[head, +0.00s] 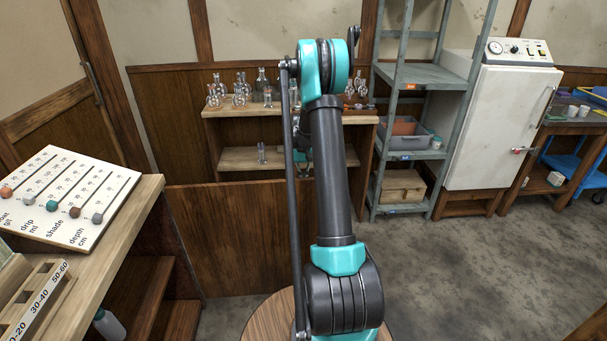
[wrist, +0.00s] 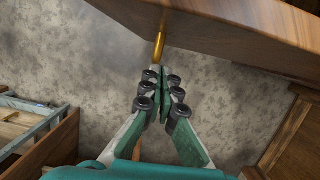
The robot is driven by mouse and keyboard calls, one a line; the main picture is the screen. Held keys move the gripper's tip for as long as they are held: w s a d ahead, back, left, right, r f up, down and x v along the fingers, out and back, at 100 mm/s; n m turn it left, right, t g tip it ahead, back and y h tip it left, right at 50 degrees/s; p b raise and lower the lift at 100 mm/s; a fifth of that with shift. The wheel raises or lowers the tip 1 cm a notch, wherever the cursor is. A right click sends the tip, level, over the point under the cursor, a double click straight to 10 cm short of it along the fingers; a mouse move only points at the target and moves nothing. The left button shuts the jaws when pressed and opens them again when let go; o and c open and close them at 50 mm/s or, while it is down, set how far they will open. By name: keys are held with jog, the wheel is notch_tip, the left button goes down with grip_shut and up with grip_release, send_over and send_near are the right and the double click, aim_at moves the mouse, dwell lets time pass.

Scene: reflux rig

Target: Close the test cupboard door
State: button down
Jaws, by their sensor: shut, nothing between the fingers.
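A wooden cupboard (head: 240,110) with glassware on top and an inner shelf stands at the back wall in the head view. A brown wooden panel (head: 225,240), which looks like its door, stands in front of its lower part and covers it. In the wrist view a wooden panel (wrist: 215,30) fills the top, with a brass handle (wrist: 159,46) sticking out from it. My gripper (wrist: 159,73) is shut and empty, its fingertips at the handle's lower end; I cannot tell whether they touch. In the head view my arm mostly hides the gripper.
A green-grey shelf rack (head: 405,150) and a white cabinet (head: 505,130) stand to the right. A bench (head: 120,225) with a slider board (head: 70,198) is at the left. A round wooden top (head: 265,320) is close in front. Grey floor (head: 470,270) lies open at the right.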

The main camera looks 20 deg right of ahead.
aim_at(304, 189)
jog(key=shift+s+a+r, duration=0.1)
jog(key=shift+s+a, duration=0.1)
jog(key=shift+s, duration=0.6)
jog(key=shift+s+a+r, duration=0.1)
jog(key=shift+s+a, duration=0.1)
jog(key=shift+s, duration=0.6)
jog(key=shift+s, duration=0.1)
